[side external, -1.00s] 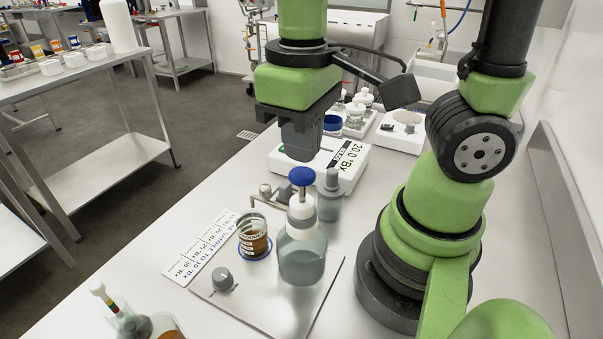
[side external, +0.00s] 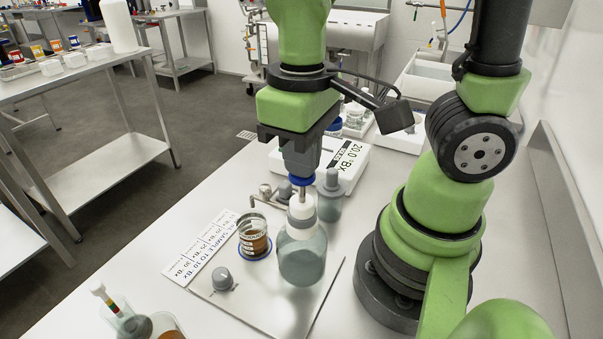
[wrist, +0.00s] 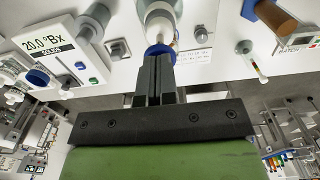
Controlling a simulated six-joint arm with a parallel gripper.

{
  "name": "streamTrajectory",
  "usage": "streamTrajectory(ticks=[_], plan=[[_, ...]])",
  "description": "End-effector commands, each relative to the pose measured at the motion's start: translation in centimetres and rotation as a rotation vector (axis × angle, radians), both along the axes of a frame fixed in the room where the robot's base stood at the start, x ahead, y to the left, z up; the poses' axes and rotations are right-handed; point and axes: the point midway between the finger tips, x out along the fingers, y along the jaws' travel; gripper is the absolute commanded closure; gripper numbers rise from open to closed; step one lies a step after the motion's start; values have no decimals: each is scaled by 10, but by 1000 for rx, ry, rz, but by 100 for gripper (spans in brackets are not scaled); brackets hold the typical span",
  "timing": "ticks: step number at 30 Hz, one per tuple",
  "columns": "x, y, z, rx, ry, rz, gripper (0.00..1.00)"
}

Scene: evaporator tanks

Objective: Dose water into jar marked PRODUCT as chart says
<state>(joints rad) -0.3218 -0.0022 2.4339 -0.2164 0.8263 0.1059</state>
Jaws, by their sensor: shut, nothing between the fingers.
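My gripper (side external: 302,174) is shut and points down. Its fingertips are at the blue plunger cap (side external: 301,181) of the dispenser bottle (side external: 301,256), apparently touching it from above. The bottle is clear with a white collar and a side spout (side external: 262,197) that reaches left. The amber-filled jar (side external: 252,238) with a label stands on a blue ring, left of the bottle; its label is too small to read surely. The chart strip (side external: 208,246) lies left of the jar. In the wrist view, the shut fingers (wrist: 158,60) meet the blue cap (wrist: 160,51).
A white meter (side external: 345,160) reading 20.0 °Bx stands behind the bottle; it also shows in the wrist view (wrist: 55,50). A grey knob (side external: 222,278) sits on the base plate. A second grey bottle (side external: 330,196) stands close right of the dispenser. Glassware (side external: 130,322) is at the front left.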

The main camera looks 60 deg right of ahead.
Motion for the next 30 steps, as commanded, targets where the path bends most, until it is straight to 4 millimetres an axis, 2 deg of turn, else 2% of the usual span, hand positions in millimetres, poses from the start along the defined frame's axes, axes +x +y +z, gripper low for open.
streamTrajectory(ticks=[20, 26, 30], plan=[[-1, 0, -31, -1, 3, -1, 100], [0, 0, -29, 0, 0, -1, 100], [1, 0, -20, 2, -4, 0, 100]])
